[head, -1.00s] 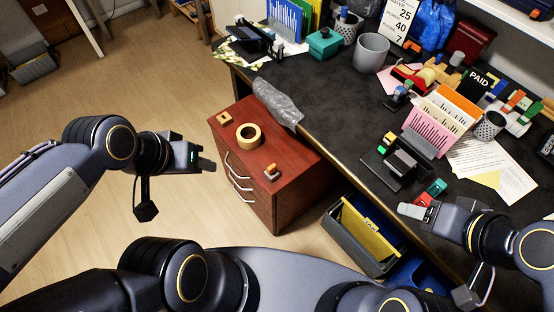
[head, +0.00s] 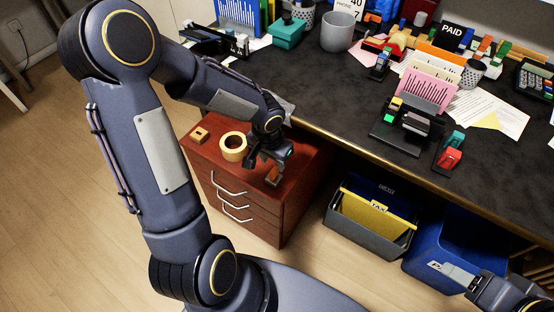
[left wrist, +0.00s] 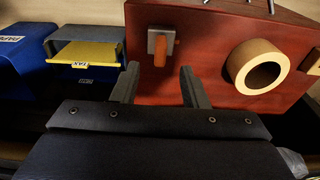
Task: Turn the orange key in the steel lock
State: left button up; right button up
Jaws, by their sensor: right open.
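The steel lock (left wrist: 159,40) sits on the top of the red-brown drawer cabinet (left wrist: 205,65). The orange key (left wrist: 163,54) stands in the lock; both show small in the head view, with the key (head: 272,178) just by my left gripper (head: 263,164). In the left wrist view, my left gripper (left wrist: 159,70) has its two fingers apart with nothing between them. The lock and key lie ahead of the gap, apart from the fingers. My right gripper (head: 456,274) is open and empty at the bottom right, far from the lock.
A tape roll (head: 233,147) and a small wooden block (head: 200,135) share the cabinet top. The cluttered dark desk (head: 330,90) stands behind and to the right. A grey bin with a yellow divider (head: 377,212) and a blue bin (head: 438,250) are below it.

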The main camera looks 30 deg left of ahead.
aim_at(274, 170)
pick_arm(q)
jog(key=f, duration=0.2)
jog(key=f+b, duration=0.1)
jog(key=f, duration=0.1)
jog(key=f+b, duration=0.1)
jog(key=f, duration=0.1)
jog(key=shift+w+f, duration=0.35)
jog(key=shift+f, duration=0.05)
